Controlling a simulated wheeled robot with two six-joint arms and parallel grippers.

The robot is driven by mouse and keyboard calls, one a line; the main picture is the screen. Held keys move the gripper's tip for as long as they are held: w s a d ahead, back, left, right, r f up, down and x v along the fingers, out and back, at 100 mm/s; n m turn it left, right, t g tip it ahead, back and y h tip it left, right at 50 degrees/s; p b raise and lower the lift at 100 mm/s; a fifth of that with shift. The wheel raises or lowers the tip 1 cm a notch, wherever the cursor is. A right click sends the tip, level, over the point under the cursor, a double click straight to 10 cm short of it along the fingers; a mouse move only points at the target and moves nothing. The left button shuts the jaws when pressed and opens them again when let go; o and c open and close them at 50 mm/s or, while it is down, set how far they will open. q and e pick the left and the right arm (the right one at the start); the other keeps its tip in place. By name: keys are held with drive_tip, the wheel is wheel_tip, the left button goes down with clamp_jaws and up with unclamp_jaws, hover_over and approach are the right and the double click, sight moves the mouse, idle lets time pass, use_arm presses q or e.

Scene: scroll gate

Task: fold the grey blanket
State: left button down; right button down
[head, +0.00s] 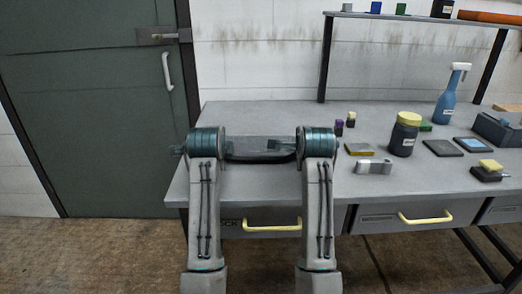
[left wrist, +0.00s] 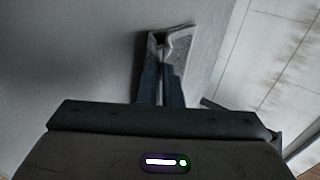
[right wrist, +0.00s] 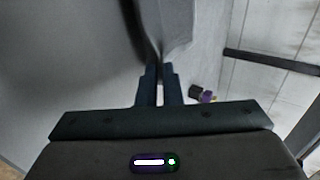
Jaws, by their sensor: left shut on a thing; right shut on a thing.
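The grey blanket (head: 258,146) shows in the head view as a narrow grey piece between my two arms, near the table's front left. My left gripper (left wrist: 160,72) is shut on a pinched fold of the blanket (left wrist: 181,48). My right gripper (right wrist: 160,72) is shut on another part of the blanket (right wrist: 172,25), which runs upward from the fingertips in the right wrist view. In the head view my forearms and wrists hide part of the blanket and most of both grippers.
A shelf (head: 420,17) stands behind. The table's back left is clear.

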use_arm(q)
drive_tip(key=c, duration=1.3)
unclamp_jaws()
use_arm(e)
drive_tip(key=c, duration=1.3)
unclamp_jaws()
use_arm(q)
drive_tip(key=shift+s+r, duration=0.1)
drive_tip(key=shift+r, duration=0.2)
use_arm(e)
drive_tip(key=shift+s+r, duration=0.1)
drive_tip(key=shift+r, duration=0.25)
use_arm(q)
drive_tip(key=s+r, duration=0.4)
drive_tip(key=r, duration=0.1)
drive_tip(key=s+r, duration=0.2)
drive_tip(key=r, duration=0.1)
drive_tip(key=shift+r, duration=0.25)
use_arm(e)
drive_tip(key=s+r, duration=0.4)
drive_tip(key=r, duration=0.1)
drive_tip(key=s+r, duration=0.2)
drive_tip(key=r, duration=0.1)
drive_tip(key=shift+r, duration=0.2)
use_arm(q)
drive_tip(key=shift+f, duration=0.1)
use_arm(e)
drive_tip(key=shift+f, duration=0.1)
